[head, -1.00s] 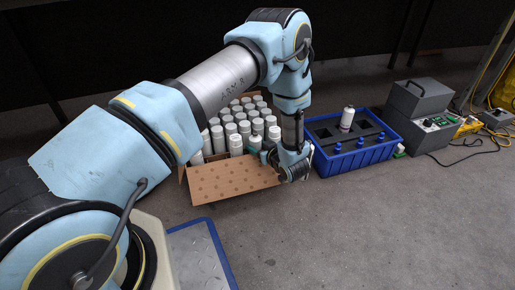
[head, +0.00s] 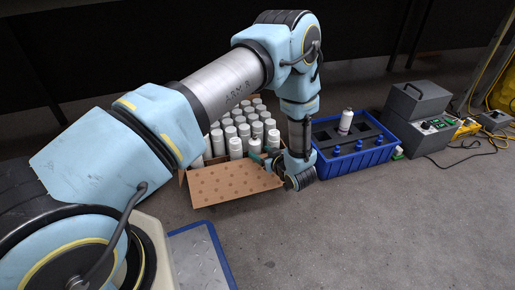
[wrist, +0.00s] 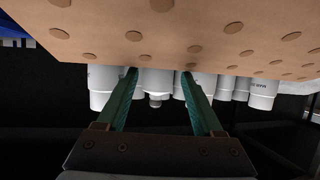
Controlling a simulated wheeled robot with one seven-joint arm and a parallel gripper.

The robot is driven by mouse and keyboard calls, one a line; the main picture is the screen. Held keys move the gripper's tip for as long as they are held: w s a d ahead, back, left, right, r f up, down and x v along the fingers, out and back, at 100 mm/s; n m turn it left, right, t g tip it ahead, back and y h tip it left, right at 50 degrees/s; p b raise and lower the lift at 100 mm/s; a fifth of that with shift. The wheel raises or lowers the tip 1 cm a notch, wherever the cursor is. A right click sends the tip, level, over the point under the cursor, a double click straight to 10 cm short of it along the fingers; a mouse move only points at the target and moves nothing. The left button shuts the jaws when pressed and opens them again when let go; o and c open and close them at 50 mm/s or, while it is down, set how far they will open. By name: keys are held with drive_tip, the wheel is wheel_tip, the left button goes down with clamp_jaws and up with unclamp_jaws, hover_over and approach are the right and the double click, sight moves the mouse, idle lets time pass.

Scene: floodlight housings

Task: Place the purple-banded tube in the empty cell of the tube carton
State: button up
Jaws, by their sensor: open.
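The tube carton (head: 235,184) stands open on the floor, its dotted cardboard front facing my camera and rows of white tubes inside. My arm covers part of it, and I cannot make out an empty cell. My gripper (head: 263,161) is open at the carton's front right edge. In the wrist view, its green fingers (wrist: 160,76) point toward white tubes below the dotted cardboard. One tube with a small nozzle (wrist: 155,101) shows between the fingers, farther off. A white tube (head: 346,121) stands slightly tilted in the blue crate; a purple band is not clearly readable on any tube.
The blue crate (head: 352,163) right of the carton has a dark insert and several blue-capped items (head: 337,151). A grey case (head: 418,101) and cables lie farther right. A blue-edged plate (head: 196,258) is at front. Floor at front right is clear.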

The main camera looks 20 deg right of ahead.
drive_tip(key=p+v, duration=0.2)
drive_tip(key=v, duration=0.6)
drive_tip(key=shift+s+r, duration=0.2)
drive_tip(key=w+r+g+h, duration=0.2)
drive_tip(key=w+r+g, duration=0.1)
drive_tip(key=w+r, duration=0.65)
drive_tip(key=w+a+r+g+h, duration=0.25)
drive_tip(key=w+a+r, duration=0.25)
drive_tip(key=a+r, duration=0.3)
drive_tip(key=s+a+r+g+y, duration=0.1)
drive_tip(key=s+a+r+g, duration=0.1)
drive_tip(key=a, duration=0.8)
drive_tip(key=s+a+r+m+g+y, duration=0.1)
drive_tip(key=s+a+r+g, duration=0.1)
drive_tip(key=s+a+r, duration=0.2)
drive_tip(key=s+a+r+m+g+y, duration=0.1)
drive_tip(key=s+a+r, duration=0.3)
drive_tip(key=s+a, duration=0.4)
drive_tip(key=a+g, duration=0.1)
drive_tip(key=a, duration=0.6)
drive_tip(key=shift+s+a, duration=0.2)
drive_tip(key=shift+a, duration=0.15)
drive_tip(key=shift+p, duration=0.3)
wheel_tip(320, 180, up, 44)
drive_tip(key=p, duration=4.3)
drive_tip(key=shift+f+p, duration=0.15)
drive_tip(key=shift+p, duration=0.15)
